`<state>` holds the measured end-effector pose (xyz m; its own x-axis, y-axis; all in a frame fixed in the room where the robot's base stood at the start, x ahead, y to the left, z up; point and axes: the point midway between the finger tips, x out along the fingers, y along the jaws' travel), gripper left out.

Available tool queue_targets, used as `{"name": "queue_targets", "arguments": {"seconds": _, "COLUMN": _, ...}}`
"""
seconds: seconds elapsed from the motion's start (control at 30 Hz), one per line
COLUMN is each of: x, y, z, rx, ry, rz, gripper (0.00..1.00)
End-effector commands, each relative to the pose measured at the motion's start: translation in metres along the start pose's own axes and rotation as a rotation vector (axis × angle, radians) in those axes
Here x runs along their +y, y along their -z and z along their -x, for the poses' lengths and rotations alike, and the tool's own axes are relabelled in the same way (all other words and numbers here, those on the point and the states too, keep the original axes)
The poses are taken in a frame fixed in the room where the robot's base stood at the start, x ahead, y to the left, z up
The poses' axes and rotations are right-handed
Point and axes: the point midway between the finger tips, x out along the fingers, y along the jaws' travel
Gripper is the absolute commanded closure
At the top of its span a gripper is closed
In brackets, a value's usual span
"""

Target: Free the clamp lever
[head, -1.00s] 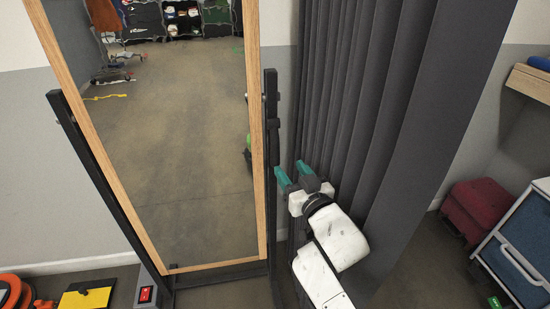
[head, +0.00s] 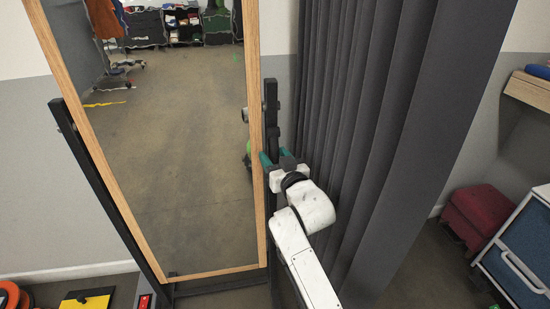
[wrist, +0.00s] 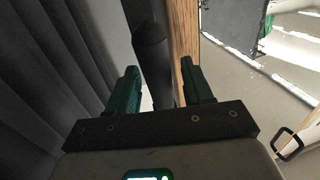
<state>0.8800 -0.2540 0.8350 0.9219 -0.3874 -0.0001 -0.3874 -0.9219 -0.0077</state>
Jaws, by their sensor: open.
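The tilted mirror (head: 170,130) has a light wooden frame (head: 257,150) and hangs in a black stand. I cannot tell whether the bar is the post or the lever, or whether anything touches.
A dark pleated curtain (head: 350,120) hangs close on the right of my arm. A yellow and black item (head: 87,299) and a red switch box (head: 146,299) are on the floor at left. A red stool (head: 478,215) and a blue-fronted cabinet (head: 522,255) stand at right.

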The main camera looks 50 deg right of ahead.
Motion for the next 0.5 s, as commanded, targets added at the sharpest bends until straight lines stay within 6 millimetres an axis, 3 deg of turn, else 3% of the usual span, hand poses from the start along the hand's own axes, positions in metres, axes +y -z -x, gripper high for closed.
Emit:
{"name": "queue_targets", "arguments": {"seconds": 0.1, "x": 0.0, "y": 0.0, "z": 0.0002, "rx": 0.0, "ry": 0.0, "rz": 0.0, "gripper": 0.51}}
{"name": "queue_targets", "arguments": {"seconds": 0.5, "x": 0.0, "y": -0.0001, "z": 0.0003, "rx": 0.0, "ry": 0.0, "rz": 0.0, "gripper": 0.9}}
